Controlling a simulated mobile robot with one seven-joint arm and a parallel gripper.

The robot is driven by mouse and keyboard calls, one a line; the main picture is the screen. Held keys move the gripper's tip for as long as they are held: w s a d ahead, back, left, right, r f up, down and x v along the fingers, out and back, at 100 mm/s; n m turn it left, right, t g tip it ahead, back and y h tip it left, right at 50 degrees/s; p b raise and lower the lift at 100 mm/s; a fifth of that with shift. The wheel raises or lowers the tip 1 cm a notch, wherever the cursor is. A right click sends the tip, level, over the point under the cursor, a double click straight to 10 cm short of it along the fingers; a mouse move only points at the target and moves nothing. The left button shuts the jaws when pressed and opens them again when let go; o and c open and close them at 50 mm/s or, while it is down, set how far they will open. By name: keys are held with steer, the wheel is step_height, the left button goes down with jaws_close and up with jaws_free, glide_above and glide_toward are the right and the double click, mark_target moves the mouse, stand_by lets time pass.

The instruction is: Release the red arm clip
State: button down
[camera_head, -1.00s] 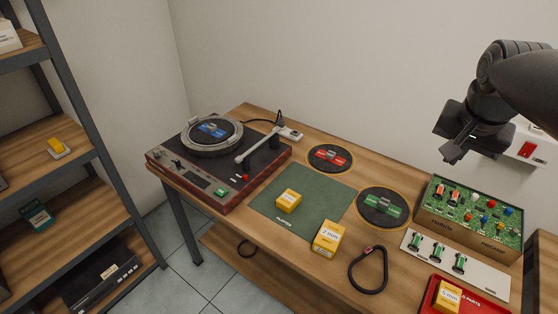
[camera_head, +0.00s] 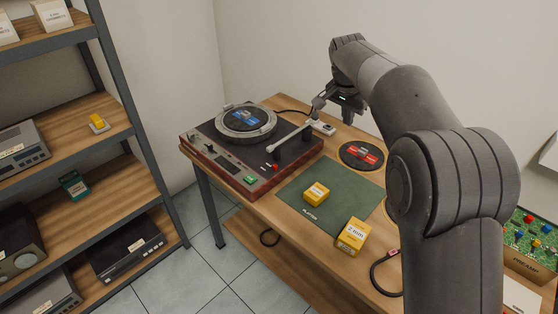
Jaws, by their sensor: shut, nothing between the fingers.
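The turntable (camera_head: 228,170) stands at the left of the table with a blue-labelled record (camera_head: 246,118) on its platter. Its silver tonearm (camera_head: 288,142) slants across the right of the deck. A small red piece (camera_head: 275,167) sits near the deck's front right edge; I cannot tell for sure that it is the red arm clip. My gripper (camera_head: 317,104) is shut and empty, above the back right corner of the turntable near the tonearm's rear end. It looks apart from the tonearm, though the gap is hard to judge.
A green mat (camera_head: 330,218) holds a yellow box (camera_head: 316,192); a second yellow box (camera_head: 352,236) stands at its front edge. A red-labelled record (camera_head: 361,155) lies behind. A black belt loop (camera_head: 387,275) and circuit box (camera_head: 530,240) are partly behind my arm. Shelves stand left.

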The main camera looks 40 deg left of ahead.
steer(key=s+a+f, duration=0.4)
steer(key=a+f, duration=0.2)
steer(key=a, duration=0.4)
glide_above(281, 166)
step_height(281, 166, down, 6)
steer(key=r, duration=0.1)
steer(key=shift+s+f, duration=0.25)
steer(key=x, duration=1)
steer(key=shift+w+d+f, duration=0.1)
steer(key=shift+w+d, duration=0.05)
steer(key=shift+s, duration=2.05)
steer(key=shift+s, duration=0.1)
